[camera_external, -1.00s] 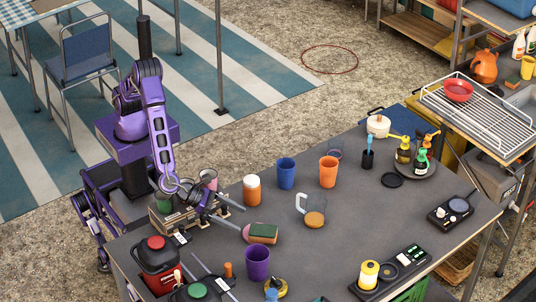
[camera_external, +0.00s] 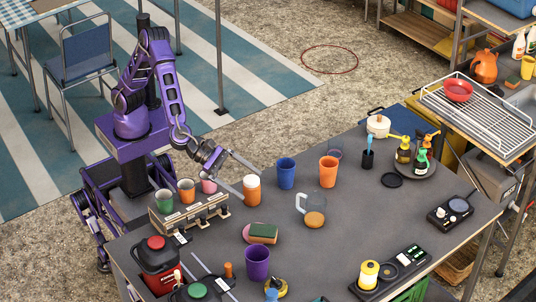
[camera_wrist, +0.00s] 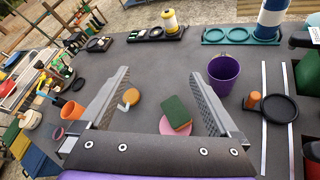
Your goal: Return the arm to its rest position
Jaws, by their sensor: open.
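My purple arm stands at the left end of the dark table, with its links bent up and over the near rack. My gripper (camera_external: 232,173) is raised above the table, its two long grey fingers spread apart with nothing between them.
A wooden rack (camera_external: 190,217) holds several cups below my arm. A blue cup (camera_external: 286,172), an orange cup (camera_external: 328,171) and a purple cup (camera_external: 257,262) stand on the table. A red canister (camera_external: 157,262) is at the near left corner. The table's centre right is mostly clear.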

